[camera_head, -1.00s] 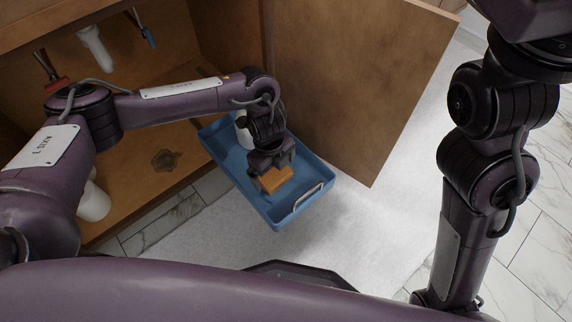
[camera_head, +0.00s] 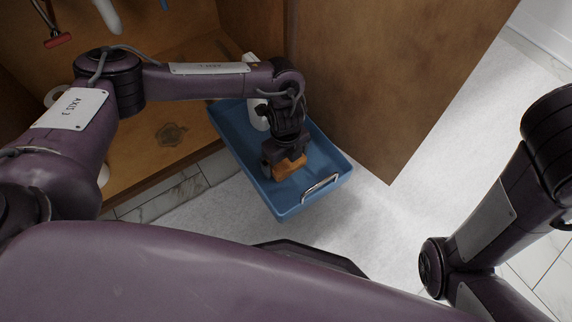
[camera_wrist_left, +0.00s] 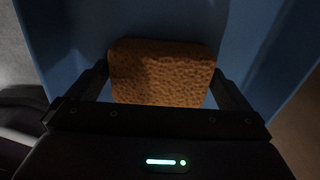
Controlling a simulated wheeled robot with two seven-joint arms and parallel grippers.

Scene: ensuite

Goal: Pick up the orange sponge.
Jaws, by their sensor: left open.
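The orange sponge (camera_head: 290,167) lies in a blue tray (camera_head: 326,163) and is partly hidden by my left gripper in the head view. My left gripper (camera_head: 286,168) is down inside the tray, right at the sponge. In the left wrist view the sponge (camera_wrist_left: 162,74) sits between the two open fingers of my left gripper (camera_wrist_left: 162,88), one finger at each side of it. I cannot tell whether the fingers touch it. My right arm shows at the right of the head view, but its gripper is out of the picture.
A white bottle (camera_head: 257,108) stands at the tray's back end. The tray has a metal handle (camera_head: 320,188). An open wooden cabinet (camera_head: 150,170) is at the left, its door (camera_head: 390,80) behind the tray. White floor (camera_head: 380,225) is free at the right.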

